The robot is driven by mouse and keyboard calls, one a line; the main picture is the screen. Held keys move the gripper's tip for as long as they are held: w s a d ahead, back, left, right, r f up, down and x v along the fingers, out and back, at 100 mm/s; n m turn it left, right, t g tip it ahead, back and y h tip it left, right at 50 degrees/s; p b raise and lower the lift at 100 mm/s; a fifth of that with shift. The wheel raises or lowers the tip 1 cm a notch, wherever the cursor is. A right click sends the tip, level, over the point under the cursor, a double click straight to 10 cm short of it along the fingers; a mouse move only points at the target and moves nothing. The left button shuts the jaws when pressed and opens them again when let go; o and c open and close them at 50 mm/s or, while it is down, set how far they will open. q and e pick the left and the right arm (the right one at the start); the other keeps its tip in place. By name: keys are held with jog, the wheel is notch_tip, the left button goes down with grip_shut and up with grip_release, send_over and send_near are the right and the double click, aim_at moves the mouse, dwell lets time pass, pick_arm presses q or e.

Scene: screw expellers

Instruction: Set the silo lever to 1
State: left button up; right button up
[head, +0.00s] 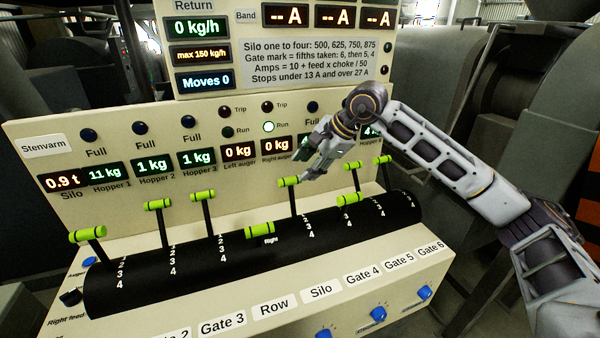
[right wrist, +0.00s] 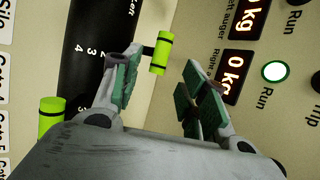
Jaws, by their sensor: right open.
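The silo lever, with a lime-green knob (head: 289,182) on a dark stem, rises from the black drum above the "Silo" label (head: 321,291). Its stem leans towards the back, and the marks 2, 3 and 4 show in front of its foot; I cannot make out a 1 there. My right gripper (head: 308,168) is open, right beside this knob. In the right wrist view the same knob (right wrist: 159,53) appears between the tips of my open right gripper (right wrist: 163,68); I cannot tell whether a finger touches it. My left gripper is out of view.
The row lever (head: 260,230) lies low to the left, showing "Right". The Gate 4 lever (head: 348,199) sits low to the right; Gate 5 (head: 355,165) and Gate 6 (head: 383,160) stand beyond. The display panel (head: 100,152) rises close behind the levers.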

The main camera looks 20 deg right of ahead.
jog(key=shift+v, duration=2.5)
